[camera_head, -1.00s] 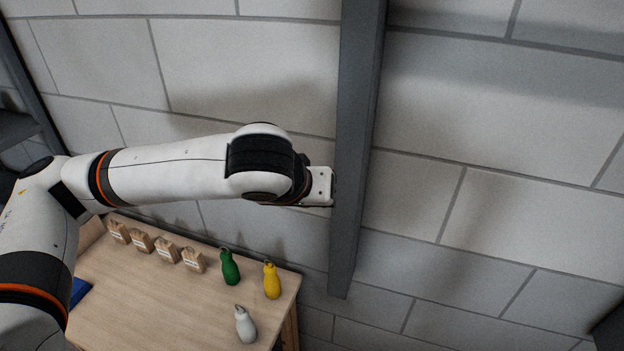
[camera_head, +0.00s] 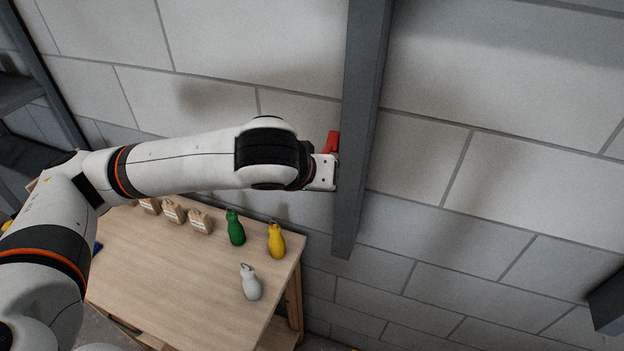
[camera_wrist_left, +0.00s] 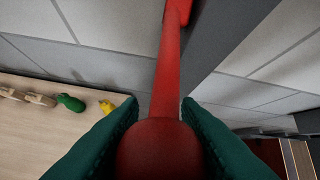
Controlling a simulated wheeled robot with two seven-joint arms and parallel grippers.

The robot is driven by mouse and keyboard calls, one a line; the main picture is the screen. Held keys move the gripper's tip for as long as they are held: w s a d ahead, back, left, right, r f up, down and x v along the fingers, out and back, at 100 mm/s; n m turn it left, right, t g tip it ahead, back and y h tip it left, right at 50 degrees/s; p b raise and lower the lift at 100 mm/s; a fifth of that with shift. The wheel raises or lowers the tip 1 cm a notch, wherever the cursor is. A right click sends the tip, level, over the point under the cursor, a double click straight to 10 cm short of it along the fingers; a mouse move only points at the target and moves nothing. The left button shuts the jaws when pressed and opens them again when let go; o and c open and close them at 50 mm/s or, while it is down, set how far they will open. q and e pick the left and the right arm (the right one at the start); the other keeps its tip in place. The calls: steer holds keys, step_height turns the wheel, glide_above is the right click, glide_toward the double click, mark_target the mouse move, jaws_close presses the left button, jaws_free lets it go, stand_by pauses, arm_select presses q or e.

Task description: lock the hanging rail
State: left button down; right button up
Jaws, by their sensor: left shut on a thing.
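A red lever (camera_head: 333,142) is on the left side of a dark grey vertical post (camera_head: 362,120) that hangs down in front of the wall. My left gripper (camera_head: 332,174) is beside the post, just below the visible red part. In the left wrist view the red lever (camera_wrist_left: 172,60) runs away from me along the post (camera_wrist_left: 222,40). Its rounded end (camera_wrist_left: 158,145) lies between the teal fingers of my left gripper (camera_wrist_left: 160,140), which is shut on it. The lever's far end is cut off by the top edge of that view. My right gripper is not in view.
A wooden table (camera_head: 185,265) stands below my left arm, with a green bottle (camera_head: 235,228), a yellow bottle (camera_head: 276,241), a white bottle (camera_head: 250,283) and small tan blocks (camera_head: 173,211). The block wall right of the post is clear. A dark object (camera_head: 608,300) is at the right edge.

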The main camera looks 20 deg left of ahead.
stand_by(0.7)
arm_select(q)
steer(key=c, duration=1.2)
jaws_free()
steer(key=shift+w, duration=0.15)
steer(key=shift+o, duration=0.6)
steer(key=shift+w+f, duration=0.15)
steer(key=shift+w, duration=0.1)
steer(key=shift+s, duration=0.1)
steer(key=v, duration=1.2)
steer(key=shift+c, duration=0.4)
